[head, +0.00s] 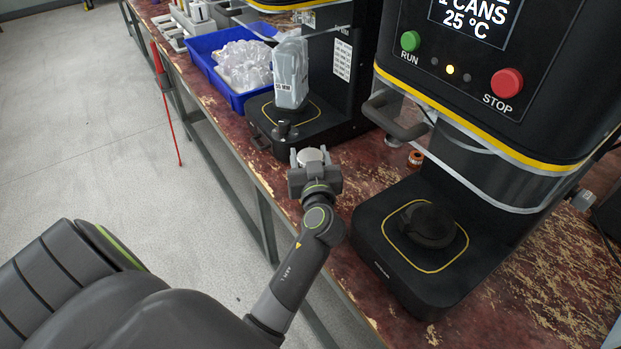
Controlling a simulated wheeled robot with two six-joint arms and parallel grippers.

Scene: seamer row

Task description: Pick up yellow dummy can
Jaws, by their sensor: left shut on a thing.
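My left gripper (312,158) is at the front edge of the bench, between the two black machines. It is shut on a round silver-topped thing (312,155), which shows only as a pale disc between the fingers. Its sides are hidden by the gripper, so I cannot tell whether it is the yellow dummy can. No yellow can shows anywhere else in view. My right gripper is not in view.
The near seaming machine (455,75) has a RUN and a STOP button and an empty round plate (430,225). The far machine (335,120) holds a clear bagged item (290,72). A blue bin (238,98) of clear pieces stands behind. A red pole (168,105) leans at the bench.

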